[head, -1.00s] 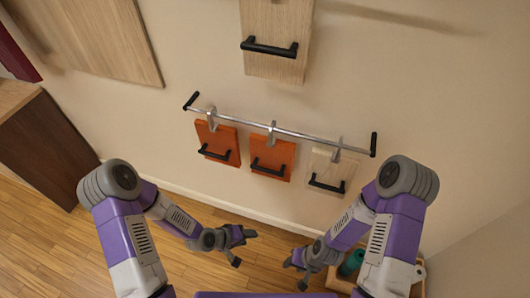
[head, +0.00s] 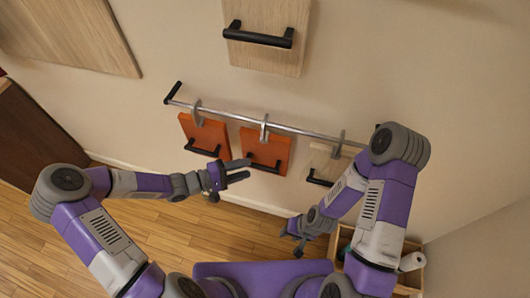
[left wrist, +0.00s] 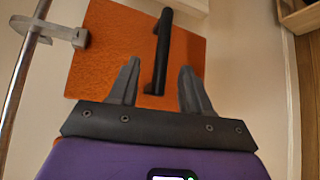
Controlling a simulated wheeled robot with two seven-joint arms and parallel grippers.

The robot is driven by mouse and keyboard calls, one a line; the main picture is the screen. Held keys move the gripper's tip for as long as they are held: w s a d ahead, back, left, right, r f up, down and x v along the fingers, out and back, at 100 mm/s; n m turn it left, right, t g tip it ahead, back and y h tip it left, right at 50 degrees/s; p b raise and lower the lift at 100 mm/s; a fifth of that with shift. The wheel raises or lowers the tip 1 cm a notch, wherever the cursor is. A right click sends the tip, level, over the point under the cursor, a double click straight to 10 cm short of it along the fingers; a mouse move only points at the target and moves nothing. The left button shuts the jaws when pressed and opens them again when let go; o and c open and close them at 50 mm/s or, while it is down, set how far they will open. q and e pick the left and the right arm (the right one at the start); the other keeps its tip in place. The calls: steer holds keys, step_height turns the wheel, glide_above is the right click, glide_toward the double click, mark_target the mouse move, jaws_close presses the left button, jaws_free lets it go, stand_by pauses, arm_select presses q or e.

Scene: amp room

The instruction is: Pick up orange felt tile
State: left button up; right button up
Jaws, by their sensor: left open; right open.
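Two orange felt tiles hang side by side from a metal rail: the left orange tile (head: 205,132) and the middle orange tile (head: 265,146). Each has a black bar handle across its lower part. My left gripper (head: 244,170) is open near the middle tile's handle, at that tile's lower left. In the left wrist view an orange tile (left wrist: 120,42) fills the upper middle, and its black handle (left wrist: 161,55) lies between the open fingertips of my left gripper (left wrist: 160,85). My right gripper (head: 293,241) is open and empty, low over the floor.
The metal rail (head: 300,131) runs along the wall with hooks. A pale tile (head: 326,159) with a black handle hangs at the right, partly behind my right arm. A wooden panel (head: 264,54) with a handle is above. A wooden box (head: 411,276) stands at lower right.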

mark_target(256, 166)
arm_select(q)
steer(key=b+x, duration=0.1)
steer(key=x, duration=0.1)
steer(key=b+x, duration=0.1)
steer(key=x, duration=0.1)
steer(key=shift+s+d+f, duration=0.1)
steer(key=shift+d+f, duration=0.15)
steer(key=shift+d, duration=0.4)
steer(key=shift+r, duration=0.1)
steer(key=shift+c, duration=0.3)
jaws_close()
